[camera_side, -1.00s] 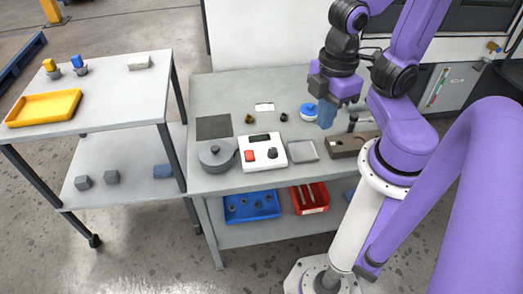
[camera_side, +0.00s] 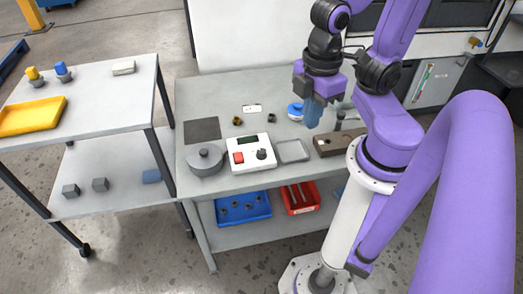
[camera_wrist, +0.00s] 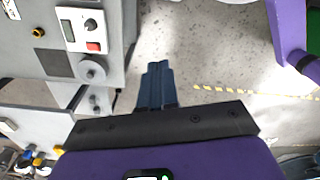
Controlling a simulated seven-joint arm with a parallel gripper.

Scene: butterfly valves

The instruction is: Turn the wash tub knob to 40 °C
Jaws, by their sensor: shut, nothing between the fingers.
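The control box (camera_side: 250,152) is white, with a dark display, a red switch (camera_side: 238,157) and a dark round knob (camera_side: 262,154). The knob's setting is too small to read. In the wrist view the box (camera_wrist: 70,33), knob (camera_wrist: 91,24) and tub (camera_wrist: 92,70) are at upper left. My gripper (camera_side: 313,118), with blue fingers, is shut and empty, raised above the table to the right of the box and apart from it. Its fingers (camera_wrist: 155,75) show together in the wrist view.
A grey tray (camera_side: 293,151) and a brown block (camera_side: 338,143) lie right of the box. A dark mat (camera_side: 202,129) and small brass fittings (camera_side: 237,121) lie behind. Blue and red bins are below.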

